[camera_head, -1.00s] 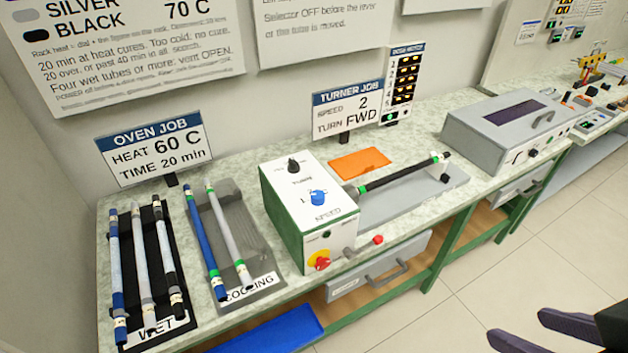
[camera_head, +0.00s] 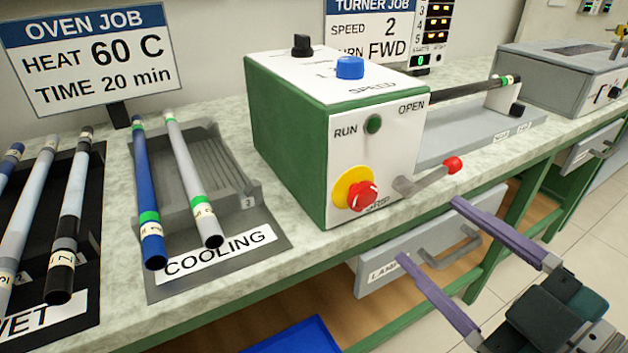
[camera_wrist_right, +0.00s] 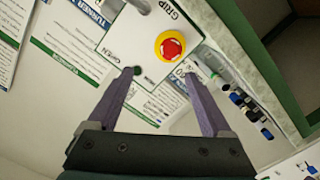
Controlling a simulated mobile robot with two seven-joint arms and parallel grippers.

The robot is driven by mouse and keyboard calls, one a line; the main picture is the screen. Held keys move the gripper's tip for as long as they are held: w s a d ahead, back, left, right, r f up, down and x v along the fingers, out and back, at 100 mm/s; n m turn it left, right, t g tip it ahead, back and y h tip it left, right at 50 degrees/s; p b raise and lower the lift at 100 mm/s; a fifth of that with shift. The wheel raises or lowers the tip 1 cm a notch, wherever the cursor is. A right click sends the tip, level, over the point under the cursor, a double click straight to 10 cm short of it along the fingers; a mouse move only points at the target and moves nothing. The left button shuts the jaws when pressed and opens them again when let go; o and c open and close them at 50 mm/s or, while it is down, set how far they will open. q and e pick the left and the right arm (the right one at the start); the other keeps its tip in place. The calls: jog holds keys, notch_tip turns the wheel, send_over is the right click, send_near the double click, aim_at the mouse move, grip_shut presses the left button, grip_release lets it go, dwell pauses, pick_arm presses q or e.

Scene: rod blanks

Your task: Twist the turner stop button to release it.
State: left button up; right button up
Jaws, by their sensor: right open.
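The red stop button (camera_head: 362,195) sits on a yellow disc on the front face of the green and white turner box (camera_head: 290,140). It also shows in the right wrist view (camera_wrist_right: 171,47), beyond the fingertips and between their lines. My right gripper (camera_head: 428,228) is open and empty, with two purple fingers pointing toward the turner. It is in front of the bench, to the right of the button and apart from it. In the right wrist view the open fingers (camera_wrist_right: 162,72) spread on both sides below the button. My left gripper is not in view.
A lever with a red knob (camera_head: 453,165) sticks out just right of the button. A green RUN button (camera_head: 374,124) is above it. The cooling rack (camera_head: 215,170) with rods lies left of the turner. A drawer (camera_head: 415,250) is below.

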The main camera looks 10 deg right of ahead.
aim_at(366, 200)
jog(key=shift+n+y, duration=0.5)
jog(key=shift+y, duration=0.1)
jog(key=x, duration=0.3)
jog(key=f+b+x, duration=0.1)
jog(key=x, duration=0.3)
jog(key=f+b+x, duration=0.1)
jog(key=x, duration=0.2)
jog(key=shift+w+a+f, duration=0.1)
jog(key=shift+w+a, duration=0.1)
jog(key=shift+a, duration=0.2)
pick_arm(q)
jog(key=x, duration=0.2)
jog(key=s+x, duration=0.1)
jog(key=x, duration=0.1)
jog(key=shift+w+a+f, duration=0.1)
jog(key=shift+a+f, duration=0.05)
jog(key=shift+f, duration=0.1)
pick_arm(e)
jog(key=c, duration=0.9)
grip_shut()
